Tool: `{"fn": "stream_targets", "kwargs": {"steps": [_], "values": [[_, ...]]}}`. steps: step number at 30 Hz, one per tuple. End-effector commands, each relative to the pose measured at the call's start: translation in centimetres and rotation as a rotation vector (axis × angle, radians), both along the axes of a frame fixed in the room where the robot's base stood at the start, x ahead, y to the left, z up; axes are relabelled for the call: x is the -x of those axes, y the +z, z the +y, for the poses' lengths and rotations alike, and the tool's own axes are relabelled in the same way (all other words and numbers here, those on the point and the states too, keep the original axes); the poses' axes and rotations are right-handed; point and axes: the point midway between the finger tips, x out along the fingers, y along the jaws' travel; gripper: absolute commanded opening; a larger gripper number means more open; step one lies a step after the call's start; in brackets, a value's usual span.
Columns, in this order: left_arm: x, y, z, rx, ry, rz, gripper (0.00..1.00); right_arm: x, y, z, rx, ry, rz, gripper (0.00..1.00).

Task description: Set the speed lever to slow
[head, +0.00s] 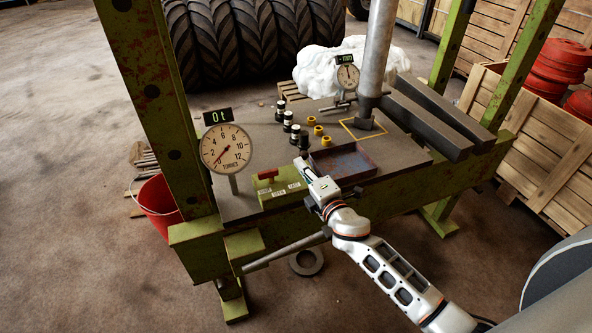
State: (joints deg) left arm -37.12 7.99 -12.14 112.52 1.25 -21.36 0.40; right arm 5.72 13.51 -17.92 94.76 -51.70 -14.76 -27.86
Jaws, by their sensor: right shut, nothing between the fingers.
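The speed lever with its red handle (267,174) stands on a green control box (281,189) at the front left of the press bed. Its handle is above the left end of a row of three small pale labels (279,192), whose words are too small to read surely. My right gripper (301,164) is to the right of the lever, apart from it, beside a rusty metal tray (343,160). My left gripper is not in view.
A dial gauge (226,148) reading "0t" stands left of the lever. The press ram (378,60) comes down beyond. A metal bar (285,251) sticks out in front of the green frame.

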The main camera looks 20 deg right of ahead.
Motion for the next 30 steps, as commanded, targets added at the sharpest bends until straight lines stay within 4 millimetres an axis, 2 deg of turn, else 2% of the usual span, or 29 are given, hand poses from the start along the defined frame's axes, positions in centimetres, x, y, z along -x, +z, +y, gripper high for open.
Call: {"fn": "stream_targets", "kwargs": {"steps": [12,30], "values": [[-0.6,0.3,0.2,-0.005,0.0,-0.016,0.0,0.0,0.0,-1.4,-0.211,0.0,0.008,0.0],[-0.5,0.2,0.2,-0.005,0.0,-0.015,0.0,-0.1,0.0,-1.7,-0.245,-0.001,0.009,0.0]]}}
